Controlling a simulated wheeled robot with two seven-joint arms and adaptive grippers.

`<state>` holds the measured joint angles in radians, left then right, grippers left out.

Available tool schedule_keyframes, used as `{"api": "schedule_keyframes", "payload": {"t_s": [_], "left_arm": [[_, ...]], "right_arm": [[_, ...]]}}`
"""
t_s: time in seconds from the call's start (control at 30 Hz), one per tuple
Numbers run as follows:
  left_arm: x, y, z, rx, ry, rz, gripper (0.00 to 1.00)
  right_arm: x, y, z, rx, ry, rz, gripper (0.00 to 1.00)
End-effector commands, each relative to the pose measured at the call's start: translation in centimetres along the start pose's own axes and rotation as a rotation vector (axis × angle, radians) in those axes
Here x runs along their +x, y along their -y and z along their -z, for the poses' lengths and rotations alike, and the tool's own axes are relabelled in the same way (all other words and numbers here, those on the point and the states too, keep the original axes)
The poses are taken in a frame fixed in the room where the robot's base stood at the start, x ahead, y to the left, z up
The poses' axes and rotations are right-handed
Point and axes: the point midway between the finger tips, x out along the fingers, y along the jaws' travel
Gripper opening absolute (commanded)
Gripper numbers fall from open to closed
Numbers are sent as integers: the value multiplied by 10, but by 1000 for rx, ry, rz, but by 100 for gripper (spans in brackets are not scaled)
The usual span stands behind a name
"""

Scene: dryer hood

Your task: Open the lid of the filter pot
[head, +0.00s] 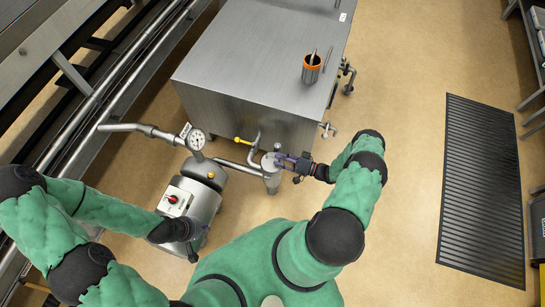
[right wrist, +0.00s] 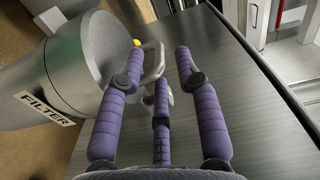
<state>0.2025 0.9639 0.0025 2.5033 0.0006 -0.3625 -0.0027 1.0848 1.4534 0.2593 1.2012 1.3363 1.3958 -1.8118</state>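The filter pot (head: 271,180) is a small grey metal cylinder on the pipe beside the steel cabinet. In the right wrist view the pot (right wrist: 45,85) carries a FILTER label, and its round lid (right wrist: 103,40) lies flat against the body. A grey loop handle (right wrist: 155,62) sticks out from the lid. My right gripper (head: 284,161) is at the lid. In the wrist view its purple fingers (right wrist: 183,65) are spread, with the left finger overlapping the handle; contact is unclear. My left gripper (head: 197,247) is low at the left beside the motor unit, its fingers too small to judge.
A steel cabinet (head: 255,60) stands behind the pot, with an orange-rimmed cup (head: 312,68) on top. A pressure gauge (head: 197,140), pipes and a yellow-handled valve (head: 242,141) crowd the left side. Open floor lies right, with a dark mat (head: 482,190).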

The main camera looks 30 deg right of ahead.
Motion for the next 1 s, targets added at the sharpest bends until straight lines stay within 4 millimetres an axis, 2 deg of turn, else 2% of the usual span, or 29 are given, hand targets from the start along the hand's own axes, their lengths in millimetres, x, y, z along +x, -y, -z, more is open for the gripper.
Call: {"api": "schedule_keyframes", "payload": {"t_s": [0.1, 0.23, 0.63, 0.67, 0.77, 0.8, 1.0], "left_arm": [[5, 2, 0, 0, 0, 0, 0], [8, 3, 0, 0, 0, 0, 0], [8, 3, 0, 0, 0, 0, 0], [8, 3, 0, 0, 0, 0, 0], [8, 3, 0, 0, 0, 0, 0], [8, 3, 0, 0, 0, 0, 0], [8, 3, 0, 0, 0, 0, 0]], "right_arm": [[19, -1, -1, 1, 3, 1, 34], [31, -1, -1, 0, 2, 0, 34], [38, 0, 0, 1, 1, -1, 34], [38, 0, 0, 1, 1, -1, 31], [38, 0, 0, 1, 1, -1, 3], [38, 0, 0, 1, 1, -1, 0], [39, 0, 0, 0, 1, -1, 0]]}}
